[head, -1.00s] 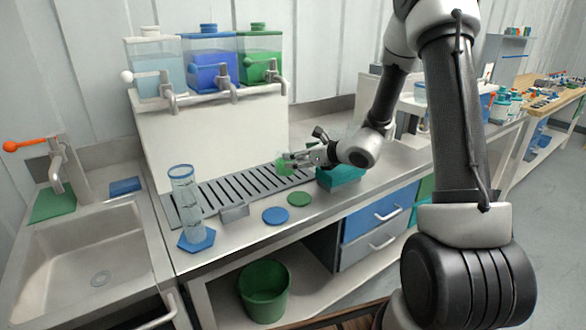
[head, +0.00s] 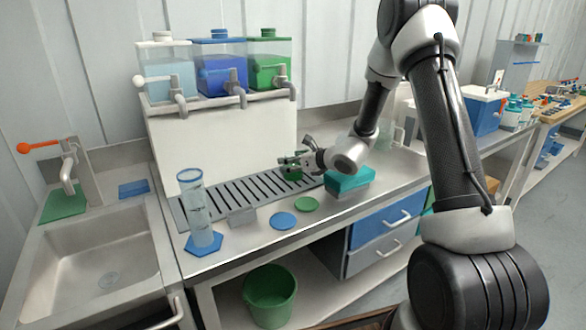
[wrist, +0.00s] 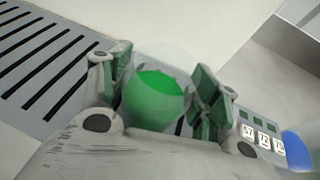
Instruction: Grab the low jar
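The low jar (wrist: 155,100) is a clear vessel with green contents. In the wrist view it stands between the two fingers of my gripper (wrist: 162,95). The fingers are spread around it, the left one very close to its wall and the right one seemingly a little apart; I cannot tell contact for sure. In the head view my gripper (head: 290,168) is low over the drain grate (head: 240,192), and its fingers mostly hide the jar.
A teal box (head: 348,180) stands just right of my gripper. A blue disc (head: 283,221) and a green disc (head: 306,204) lie in front. Tanks with taps (head: 228,70) stand behind.

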